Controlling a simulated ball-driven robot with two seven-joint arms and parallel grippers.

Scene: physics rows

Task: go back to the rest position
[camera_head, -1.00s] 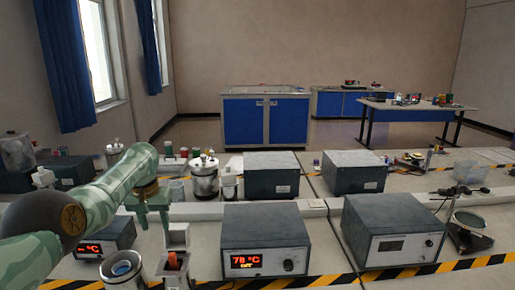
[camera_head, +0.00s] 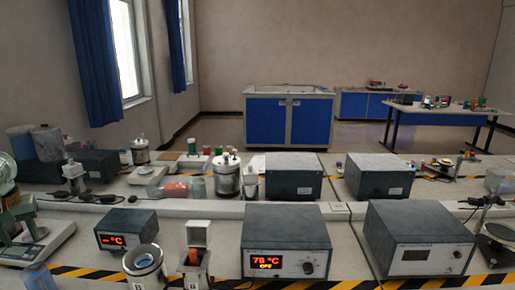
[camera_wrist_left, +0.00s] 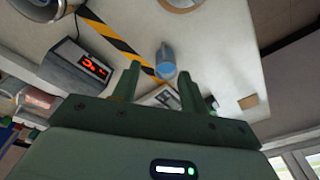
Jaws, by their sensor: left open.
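My left gripper (camera_wrist_left: 158,82) shows in the left wrist view with its two green fingers spread apart and nothing held between them. Beyond the fingertips a small blue cup (camera_wrist_left: 165,62) stands apart from them on the bench. In the head view only green parts of my left gripper (camera_head: 12,222) and arm show at the far left edge, over a balance; the rest is cut off. My right gripper is in neither view.
The blue cup (camera_head: 38,277) is at the bench's front left, near a balance (camera_head: 45,243). A small heater display box (camera_head: 126,229), a round metal vessel (camera_head: 145,262), an open-lidded white holder (camera_head: 196,262) and a 78 °C box (camera_head: 287,241) stand along the front.

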